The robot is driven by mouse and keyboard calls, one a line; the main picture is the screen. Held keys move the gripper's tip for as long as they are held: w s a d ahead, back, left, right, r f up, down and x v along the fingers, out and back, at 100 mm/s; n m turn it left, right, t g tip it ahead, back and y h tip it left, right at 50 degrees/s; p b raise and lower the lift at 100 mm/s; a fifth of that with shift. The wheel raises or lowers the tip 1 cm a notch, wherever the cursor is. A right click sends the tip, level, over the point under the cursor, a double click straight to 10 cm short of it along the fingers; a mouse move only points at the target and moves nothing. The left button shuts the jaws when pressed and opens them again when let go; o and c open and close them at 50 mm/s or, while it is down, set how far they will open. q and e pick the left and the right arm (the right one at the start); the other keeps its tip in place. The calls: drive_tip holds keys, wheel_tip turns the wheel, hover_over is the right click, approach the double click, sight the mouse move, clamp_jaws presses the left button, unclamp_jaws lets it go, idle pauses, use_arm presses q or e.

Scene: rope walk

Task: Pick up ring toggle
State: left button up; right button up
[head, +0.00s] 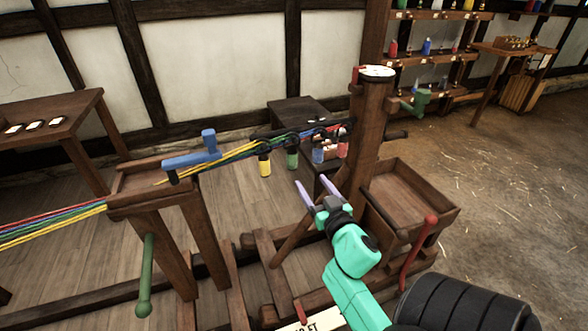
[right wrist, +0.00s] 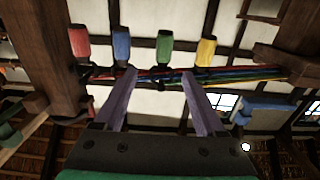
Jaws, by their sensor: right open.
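I cannot tell for sure which piece is the ring toggle. Several coloured toggle-like pieces hang in a row under the taut strands: a yellow one (head: 264,164), a green one (head: 292,158), a blue one (head: 318,152) and a red one (head: 343,143). They also show in the right wrist view, where the green one (right wrist: 165,48) and the blue one (right wrist: 121,46) stand beyond the fingers. My right gripper (head: 312,183) is open and empty, below and in front of this row, apart from it. My left gripper is not in view.
A wooden post (head: 370,135) stands right of the toggles, with an open wooden tray (head: 440,208) beside it. A trestle (head: 150,205) with a blue handle (head: 192,155) stands at left. A red lever (head: 418,250) is near my arm. A dark box (head: 296,112) stands behind.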

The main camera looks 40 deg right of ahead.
sight(294, 158)
drive_tip(key=x, duration=0.4)
drive_tip(key=p+x, duration=0.1)
drive_tip(key=x, duration=0.4)
drive_tip(key=r+x, duration=0.1)
drive_tip(key=x, duration=0.3)
drive_tip(key=shift+w+a, duration=0.25)
drive_tip(key=shift+w, duration=0.25)
drive_tip(key=shift+w+f, duration=0.1)
drive_tip(key=c, duration=0.9)
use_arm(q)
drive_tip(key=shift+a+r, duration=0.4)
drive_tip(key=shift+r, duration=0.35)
use_arm(e)
clamp_jaws()
